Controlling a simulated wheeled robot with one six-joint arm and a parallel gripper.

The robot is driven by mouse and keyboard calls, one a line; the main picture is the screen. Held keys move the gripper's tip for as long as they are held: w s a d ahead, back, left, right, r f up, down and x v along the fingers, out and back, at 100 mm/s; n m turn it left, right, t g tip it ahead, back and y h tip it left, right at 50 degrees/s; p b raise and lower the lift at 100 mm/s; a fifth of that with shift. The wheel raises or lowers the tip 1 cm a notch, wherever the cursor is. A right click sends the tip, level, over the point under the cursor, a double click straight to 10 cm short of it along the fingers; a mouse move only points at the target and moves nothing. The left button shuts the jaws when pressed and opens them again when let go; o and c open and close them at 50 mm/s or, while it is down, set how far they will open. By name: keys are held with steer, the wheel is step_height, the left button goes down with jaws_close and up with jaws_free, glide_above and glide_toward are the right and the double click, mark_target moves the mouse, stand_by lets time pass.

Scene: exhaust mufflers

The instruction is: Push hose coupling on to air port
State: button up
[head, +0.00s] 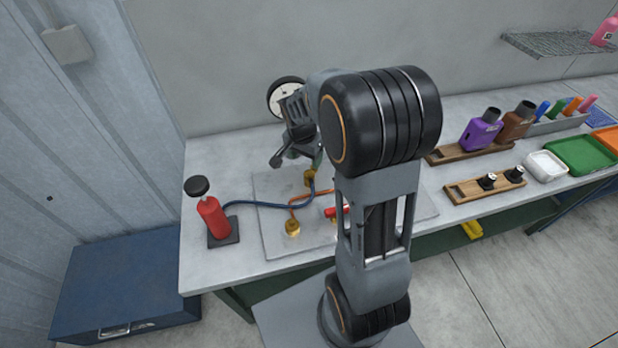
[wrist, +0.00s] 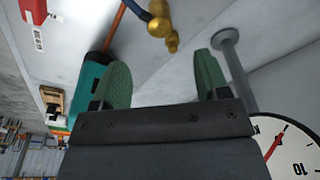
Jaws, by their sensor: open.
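My gripper (wrist: 163,78) is open, with its two green finger pads apart and nothing between them. In the wrist view a brass fitting (wrist: 160,25) at the end of a blue hose lies beyond the fingertips, apart from them. In the head view a brass fitting (head: 310,177) sits by the blue hose (head: 265,204), just below my gripper. Another brass piece (head: 292,228) stands on the grey plate, with an orange hose (head: 303,202) near it. I cannot tell which brass part is the air port. My arm hides part of the plate.
A round gauge (wrist: 288,145) and a grey flanged post (wrist: 229,60) are close to my right finger. A teal block (wrist: 88,85) is beside the left one. The bench's front left is clear.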

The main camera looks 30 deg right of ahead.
mark_target(309, 173)
steer(key=f, duration=0.4)
steer(key=d+f, duration=0.1)
steer(key=f, duration=0.2)
steer(key=shift+w, duration=0.3)
steer(key=shift+p, duration=0.3)
steer(key=shift+w+d+f+p, duration=0.15)
steer(key=shift+f+p, duration=0.1)
steer(key=shift+f, duration=0.6)
steer(key=shift+w+d+f+p, duration=0.1)
steer(key=shift+f+p, duration=0.1)
steer(key=shift+f, duration=0.6)
steer(key=shift+w+d+f+p, duration=0.15)
steer(key=shift+f+p, duration=0.1)
steer(key=shift+f, duration=0.6)
steer(key=shift+s, duration=0.1)
steer(key=c, duration=0.9)
steer(key=shift+r, duration=0.15)
